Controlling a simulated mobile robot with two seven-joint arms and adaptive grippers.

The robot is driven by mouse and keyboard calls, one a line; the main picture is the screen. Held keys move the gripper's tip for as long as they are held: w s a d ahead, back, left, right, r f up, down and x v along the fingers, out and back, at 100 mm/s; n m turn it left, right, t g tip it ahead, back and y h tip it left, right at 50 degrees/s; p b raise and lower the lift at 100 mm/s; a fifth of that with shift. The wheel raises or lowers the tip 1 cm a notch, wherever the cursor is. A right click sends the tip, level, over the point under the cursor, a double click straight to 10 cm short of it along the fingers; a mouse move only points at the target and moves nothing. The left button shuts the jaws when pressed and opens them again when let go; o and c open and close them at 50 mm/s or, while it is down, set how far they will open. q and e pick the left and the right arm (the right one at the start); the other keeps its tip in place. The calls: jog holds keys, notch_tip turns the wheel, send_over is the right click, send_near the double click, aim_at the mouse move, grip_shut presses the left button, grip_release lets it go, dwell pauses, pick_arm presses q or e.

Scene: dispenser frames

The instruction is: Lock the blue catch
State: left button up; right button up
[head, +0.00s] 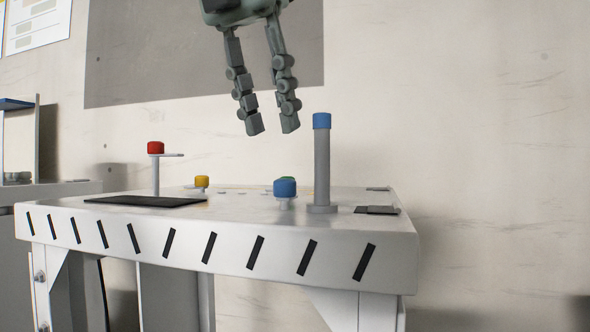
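Two blue-topped parts stand on the white table (300,228). One is a short blue knob (285,187) on a small pale base near the front edge. The other is a tall grey post (321,165) with a blue cap (321,120), upright just right of the knob. I cannot tell which of them is the catch or how it is set. My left gripper (273,125) hangs from the top, fingers pointing down and apart, with nothing between them. In the picture it is above the blue knob and left of the blue cap, apart from both. My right gripper is out of view.
A red knob (155,147) tops a thin post with a side plate at the left. A yellow knob (201,181) is further back, and a green part (287,179) shows behind the blue knob. A black mat (145,201) and a dark plate (377,210) lie flat.

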aim_at(287, 193)
pick_arm(q)
jog(key=x, duration=0.7)
jog(key=shift+f, duration=0.3)
grip_shut()
